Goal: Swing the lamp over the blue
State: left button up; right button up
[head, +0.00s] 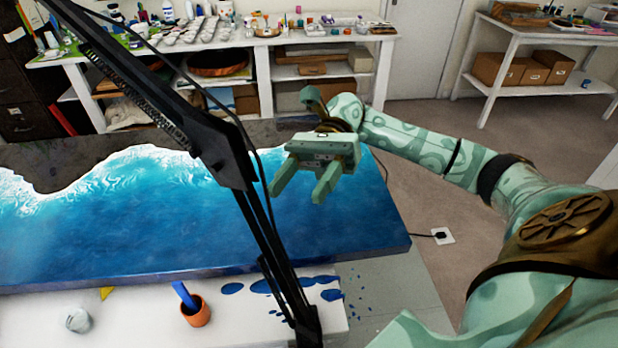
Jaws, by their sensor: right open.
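The lamp's black jointed arm (214,139) crosses the head view from the top left, bends at a thick joint, and runs down to the bottom edge. No lamp head shows in this view. The blue (150,225) is a glossy resin slab with white wave-like streaks, and the lamp arm passes in front of it. My right gripper (298,193) is open and empty, fingers pointing down and toward me, in front of the slab's right part. It is just right of the lamp's joint and appears apart from it. My left gripper is out of view.
A white work surface (140,315) in front holds an orange cup (196,312) with a blue stick, a clear cup (78,320) and blue spills. Cluttered shelves (330,50) stand behind. A white rack (500,65) stands at the back right. Floor at right is mostly clear.

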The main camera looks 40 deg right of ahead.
jog(key=b+v, duration=0.1)
jog(key=v, duration=0.3)
jog(key=shift+d+r, duration=0.1)
dwell(0.4)
